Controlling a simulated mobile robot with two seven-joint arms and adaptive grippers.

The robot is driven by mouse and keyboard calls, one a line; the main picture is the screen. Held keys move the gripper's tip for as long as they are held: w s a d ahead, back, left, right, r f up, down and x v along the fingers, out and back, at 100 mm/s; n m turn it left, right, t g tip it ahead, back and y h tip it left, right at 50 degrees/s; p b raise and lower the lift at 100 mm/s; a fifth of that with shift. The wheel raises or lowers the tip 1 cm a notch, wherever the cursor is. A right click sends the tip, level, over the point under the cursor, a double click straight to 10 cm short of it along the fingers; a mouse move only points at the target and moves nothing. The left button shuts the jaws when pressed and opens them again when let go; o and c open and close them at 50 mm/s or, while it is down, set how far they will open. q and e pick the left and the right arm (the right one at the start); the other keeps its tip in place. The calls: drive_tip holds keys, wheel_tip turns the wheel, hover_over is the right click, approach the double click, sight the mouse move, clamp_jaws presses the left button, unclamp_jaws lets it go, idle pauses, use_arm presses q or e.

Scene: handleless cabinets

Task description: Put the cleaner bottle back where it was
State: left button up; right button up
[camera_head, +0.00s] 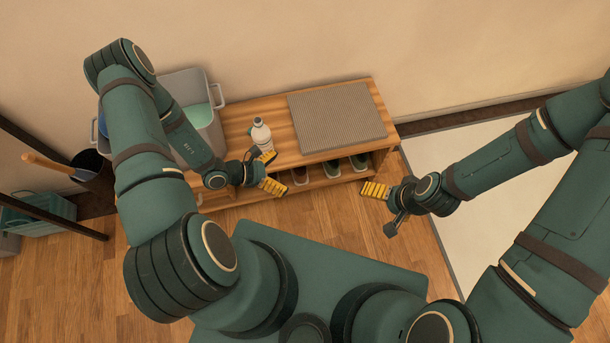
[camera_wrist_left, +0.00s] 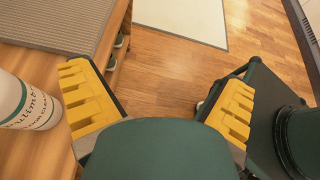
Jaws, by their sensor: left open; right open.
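The cleaner bottle (camera_head: 262,135) is white with a pale cap and stands upright on top of the wooden bench (camera_head: 238,119), left of the grey mat. In the left wrist view the bottle (camera_wrist_left: 28,104) shows at the left edge with green lettering, just outside the nearer finger. My left gripper (camera_head: 268,171) is open and empty at the bench's front edge, close to the bottle; its yellow fingers (camera_wrist_left: 160,105) are spread with floor between them. My right gripper (camera_head: 375,190) is off the bench's right front, over the floor, and holds nothing visible.
A grey ribbed mat (camera_head: 337,118) covers the bench's right part. Shoes (camera_head: 331,168) sit on the shelf below. A grey bin (camera_head: 188,88) stands at the bench's left end, partly behind my left arm. A pale rug (camera_head: 470,190) lies at right.

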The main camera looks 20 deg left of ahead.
use_arm(q)
drive_tip(key=s+d+r+m+g+y, duration=0.25)
drive_tip(key=s+m+g, duration=0.25)
drive_tip(key=m, duration=0.3)
drive_tip(key=s+d+r+m+g+y, duration=0.2)
drive_tip(key=s+d+m+g, duration=0.2)
drive_tip(key=m, duration=0.4)
drive_tip(key=w+d+r+m+t+y, duration=0.2)
drive_tip(key=w+d+r+m+t, duration=0.1)
drive_tip(key=m, duration=0.5)
drive_tip(key=shift+w+r+t, duration=0.5)
drive_tip(key=shift+w+r, duration=0.35)
drive_tip(key=shift+w, duration=0.35)
